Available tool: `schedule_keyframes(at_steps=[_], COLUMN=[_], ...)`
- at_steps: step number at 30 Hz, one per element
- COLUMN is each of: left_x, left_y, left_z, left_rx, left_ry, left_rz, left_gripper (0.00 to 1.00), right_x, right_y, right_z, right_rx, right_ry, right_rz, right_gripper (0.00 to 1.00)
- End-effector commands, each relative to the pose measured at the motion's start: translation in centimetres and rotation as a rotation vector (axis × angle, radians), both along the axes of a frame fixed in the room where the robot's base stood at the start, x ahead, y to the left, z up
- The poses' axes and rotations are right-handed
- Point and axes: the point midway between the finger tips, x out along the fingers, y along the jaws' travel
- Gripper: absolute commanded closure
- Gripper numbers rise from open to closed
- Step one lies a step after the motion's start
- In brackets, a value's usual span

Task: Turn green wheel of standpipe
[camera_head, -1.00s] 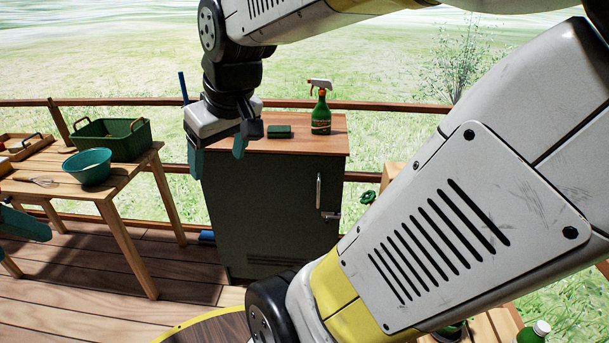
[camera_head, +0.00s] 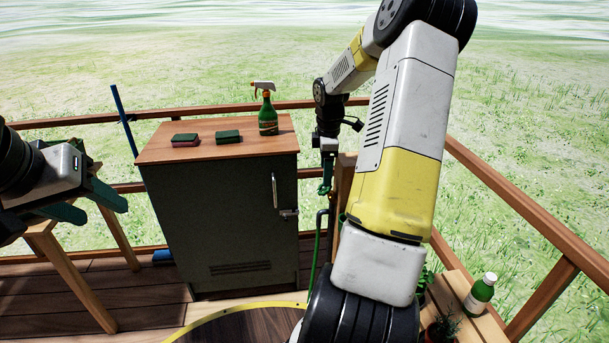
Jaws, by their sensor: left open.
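A thin green pipe or hose (camera_head: 317,247), apparently part of the standpipe, runs down below that gripper toward the deck. My right arm hides what lies right of it. My left gripper (camera_head: 95,205) is at the left edge, open and empty, above the wooden table and well away from the pipe.
Wooden railing (camera_head: 530,230) encloses the deck. A white-capped green bottle (camera_head: 480,293) stands on a bench at lower right.

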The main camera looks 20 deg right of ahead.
Motion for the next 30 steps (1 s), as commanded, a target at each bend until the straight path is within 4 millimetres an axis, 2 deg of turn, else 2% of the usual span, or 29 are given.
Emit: schedule_keyframes(at_steps=[3,9,14,22,30], left_x=[0.0,0.0,0.0,0.0,0.0], left_y=[0.0,0.0,0.0,0.0,0.0], left_z=[0.0,0.0,0.0,0.0,0.0], left_rx=[0.000,0.000,0.000,0.000,0.000], left_ry=[0.000,0.000,0.000,0.000,0.000], left_rz=[0.000,0.000,0.000,0.000,0.000], left_gripper=[0.50,0.50,0.50,0.50,0.50], right_x=[0.1,0.3,0.4,0.5,0.5], right_y=[0.0,-0.1,-0.1,-0.1,-0.1], right_z=[-2.1,-5.0,-6.0,-6.1,-6.1], right_rx=[0.003,0.001,0.001,0.001,0.001], right_ry=[0.004,0.004,0.003,0.001,0.001], right_rz=[0.000,-0.001,-0.001,-0.002,-0.002], right_gripper=[0.28,0.28,0.28,0.28,0.81])
